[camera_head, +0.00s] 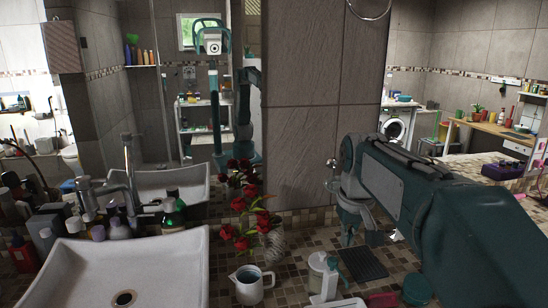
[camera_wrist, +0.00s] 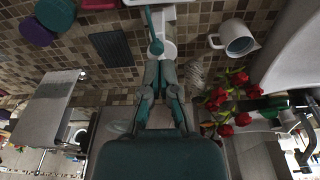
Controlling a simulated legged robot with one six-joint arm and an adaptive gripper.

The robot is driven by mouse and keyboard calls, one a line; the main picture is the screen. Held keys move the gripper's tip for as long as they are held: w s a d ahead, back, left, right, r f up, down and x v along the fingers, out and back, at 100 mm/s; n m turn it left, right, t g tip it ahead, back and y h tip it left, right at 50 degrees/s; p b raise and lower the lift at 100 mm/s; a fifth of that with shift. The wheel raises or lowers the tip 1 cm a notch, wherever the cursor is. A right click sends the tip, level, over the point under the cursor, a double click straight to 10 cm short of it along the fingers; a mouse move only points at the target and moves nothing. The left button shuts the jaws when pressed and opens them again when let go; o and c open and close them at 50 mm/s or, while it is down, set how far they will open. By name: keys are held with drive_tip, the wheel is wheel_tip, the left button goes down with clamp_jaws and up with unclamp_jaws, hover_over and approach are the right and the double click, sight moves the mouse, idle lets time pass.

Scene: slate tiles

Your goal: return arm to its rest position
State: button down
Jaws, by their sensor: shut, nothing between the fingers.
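My arm reaches in from the right in the head view, with the wrist bent down. My gripper (camera_head: 358,240) hangs over the tiled counter, right of the vase of red flowers. In the wrist view my gripper (camera_wrist: 159,64) shows two dark teal fingers close together at the tips, with nothing held. Ahead of the fingertips is a white bottle top with a teal part (camera_wrist: 155,42). I cannot tell how far below the tips it is.
Red flowers (camera_head: 243,235) and a white mug (camera_head: 250,284) stand left of my gripper. Small bottles (camera_head: 325,275) and a dark ribbed mat (camera_head: 364,263) lie below it. A white sink (camera_head: 60,275) with a tap is at left. A tiled wall pillar (camera_head: 315,110) rises behind.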

drive_tip(key=s+f+t, duration=0.2)
drive_tip(key=s+f, duration=0.1)
drive_tip(key=s, duration=0.8)
drive_tip(key=s+f+m+t, duration=0.1)
drive_tip(key=s+f, duration=0.3)
drive_tip(key=s, duration=0.7)
drive_tip(key=shift+s+m+t, duration=0.15)
drive_tip(key=shift+m+t, duration=0.15)
drive_tip(key=shift+t, duration=0.2)
